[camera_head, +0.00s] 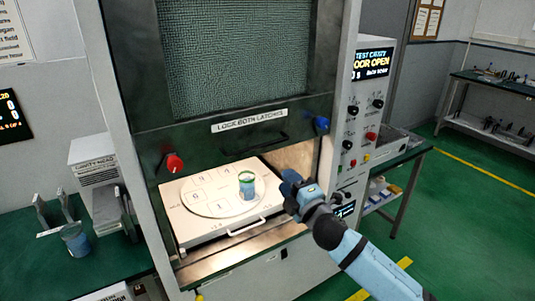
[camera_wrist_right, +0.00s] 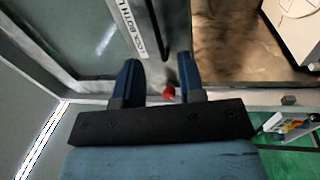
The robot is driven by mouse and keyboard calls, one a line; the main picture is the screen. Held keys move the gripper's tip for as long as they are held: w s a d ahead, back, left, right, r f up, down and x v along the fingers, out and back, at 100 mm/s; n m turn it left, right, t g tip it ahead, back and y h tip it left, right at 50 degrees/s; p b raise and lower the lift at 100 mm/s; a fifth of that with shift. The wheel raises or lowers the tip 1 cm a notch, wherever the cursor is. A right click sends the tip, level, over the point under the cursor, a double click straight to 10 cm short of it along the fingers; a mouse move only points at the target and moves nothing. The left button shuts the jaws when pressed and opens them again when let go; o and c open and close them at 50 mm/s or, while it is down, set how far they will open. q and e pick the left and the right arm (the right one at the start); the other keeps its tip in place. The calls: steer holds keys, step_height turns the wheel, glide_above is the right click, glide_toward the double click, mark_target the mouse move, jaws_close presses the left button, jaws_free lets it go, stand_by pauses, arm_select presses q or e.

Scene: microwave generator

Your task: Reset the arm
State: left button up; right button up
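My right arm comes in from the lower right in the head view. Its gripper (camera_head: 288,186) is in front of the right side of the open chamber, beside the sliding tray (camera_head: 195,235). In the right wrist view the two blue fingers of this gripper (camera_wrist_right: 158,72) stand apart with nothing held between them. A small red part shows behind the gap. My left gripper is not in view.
The raised door (camera_head: 235,65) has a red latch (camera_head: 174,163) and a blue latch (camera_head: 321,123). A blue-green canister (camera_head: 246,187) stands on the tray's round plate (camera_head: 190,205). Another blue container (camera_head: 75,240) is on the left green bench (camera_head: 35,270). The display (camera_head: 372,62) reads door open.

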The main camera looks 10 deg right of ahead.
steer(key=s+f+m+g+h, duration=0.2)
steer(key=s+f+m, duration=0.5)
steer(key=f, duration=0.6)
steer(key=s+d+f+m+g, duration=0.1)
steer(key=s+f+m+g, duration=0.2)
steer(key=s+f, duration=0.6)
steer(key=s+d+f+m+g+h, duration=0.1)
steer(key=s+f+m, duration=0.7)
steer(key=s, duration=1)
step_height(320, 180, down, 2)
steer(key=shift+d+f+g+h, duration=0.25)
steer(key=shift+d+g, duration=0.2)
steer(key=shift+g, duration=0.45)
